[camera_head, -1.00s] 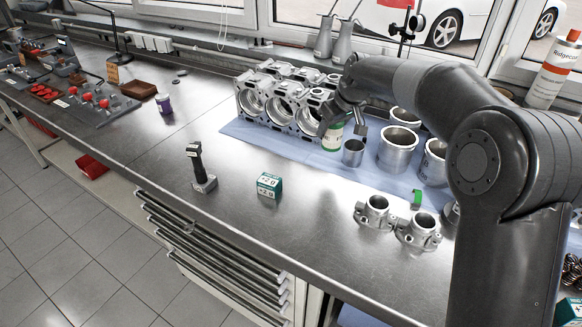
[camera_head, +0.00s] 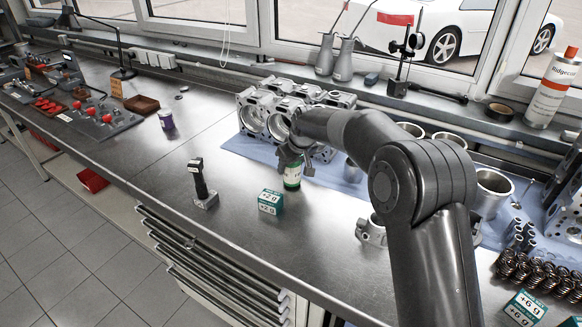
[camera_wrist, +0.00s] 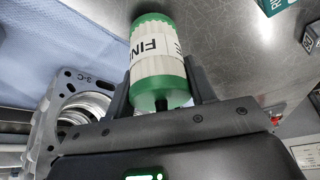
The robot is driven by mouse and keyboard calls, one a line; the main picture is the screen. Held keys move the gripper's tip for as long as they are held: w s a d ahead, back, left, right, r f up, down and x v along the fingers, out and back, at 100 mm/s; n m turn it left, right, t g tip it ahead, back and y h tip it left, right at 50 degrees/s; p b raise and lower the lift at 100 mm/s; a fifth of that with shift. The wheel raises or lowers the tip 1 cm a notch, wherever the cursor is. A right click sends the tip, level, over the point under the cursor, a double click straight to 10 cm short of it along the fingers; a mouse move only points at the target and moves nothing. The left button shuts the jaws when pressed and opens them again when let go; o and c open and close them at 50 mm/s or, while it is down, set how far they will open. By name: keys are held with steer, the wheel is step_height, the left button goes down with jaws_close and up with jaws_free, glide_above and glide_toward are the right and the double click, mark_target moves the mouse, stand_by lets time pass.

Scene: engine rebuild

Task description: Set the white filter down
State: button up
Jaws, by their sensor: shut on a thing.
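The white filter (camera_head: 292,178) is a small cylinder with green ends and a white label; the wrist view shows the filter (camera_wrist: 157,58) with "FIN" lettering on the label. My gripper (camera_head: 291,160) is shut on it, with one finger on each side in the wrist view (camera_wrist: 160,82). In the head view the filter is roughly upright at the front edge of the blue mat (camera_head: 247,146), by the bare steel bench (camera_head: 250,240). I cannot tell whether its bottom touches the surface.
A green-and-white box (camera_head: 270,202) stands in front and left of the filter, with a black-handled tool (camera_head: 201,185) farther left. The engine block (camera_head: 262,112) is behind. Metal throttle-like parts (camera_head: 370,232) lie to the right, partly behind my arm. Bench between is clear.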

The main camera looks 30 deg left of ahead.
steer(key=shift+f, duration=0.45)
steer(key=shift+f, duration=0.15)
steer(key=o, duration=1.1)
steer(key=shift+c, duration=0.2)
steer(key=v, duration=1.2)
steer(key=shift+d, duration=0.1)
